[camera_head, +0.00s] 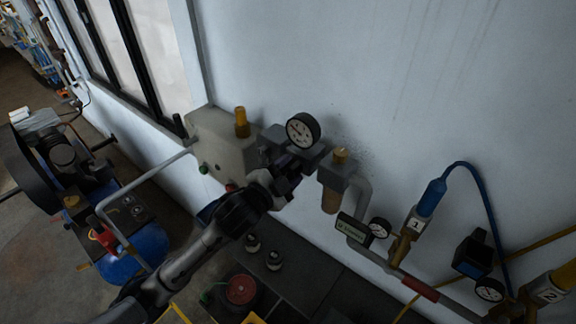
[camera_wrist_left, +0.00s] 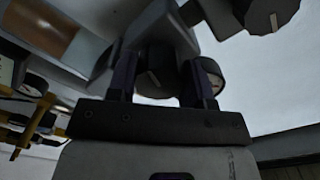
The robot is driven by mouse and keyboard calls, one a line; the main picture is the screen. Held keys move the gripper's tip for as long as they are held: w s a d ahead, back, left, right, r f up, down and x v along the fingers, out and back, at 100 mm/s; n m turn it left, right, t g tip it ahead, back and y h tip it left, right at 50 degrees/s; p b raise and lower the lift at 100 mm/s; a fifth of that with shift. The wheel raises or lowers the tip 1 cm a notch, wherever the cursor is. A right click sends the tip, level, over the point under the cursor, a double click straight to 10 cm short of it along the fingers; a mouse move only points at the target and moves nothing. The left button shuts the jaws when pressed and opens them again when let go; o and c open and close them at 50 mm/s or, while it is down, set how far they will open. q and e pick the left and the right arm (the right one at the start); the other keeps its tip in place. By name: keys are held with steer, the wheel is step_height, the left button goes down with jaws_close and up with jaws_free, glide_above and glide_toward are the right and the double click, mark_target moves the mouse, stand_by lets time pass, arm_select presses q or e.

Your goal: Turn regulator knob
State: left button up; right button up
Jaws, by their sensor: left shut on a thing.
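The regulator is a grey body (camera_head: 312,153) on the wall pipework with a round pressure gauge (camera_head: 303,130) on top. My left gripper (camera_head: 290,172) is up against the regulator from below in the head view and hides its knob there. In the left wrist view a dark round knob (camera_wrist_left: 155,84) sits between the two fingers of my left gripper (camera_wrist_left: 162,78), which are shut on it. The knob's marking and turn angle are too dark to read. My right gripper is in neither view.
A brass-coloured filter (camera_head: 331,198) hangs right of the regulator, with a curved grey pipe beside it. A grey box (camera_head: 222,150) with buttons is on the left. A blue tank compressor (camera_head: 140,250) stands lower left. Valves and a blue hose (camera_head: 492,215) fill the right.

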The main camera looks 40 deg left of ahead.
arm_select(q)
steer(key=shift+n+p, duration=0.3)
steer(key=shift+n, duration=0.3)
steer(key=o, duration=0.9)
steer(key=s+p, duration=0.5)
steer(key=s, duration=0.8)
steer(key=shift+s+d, duration=0.35)
steer(key=shift+s, duration=0.05)
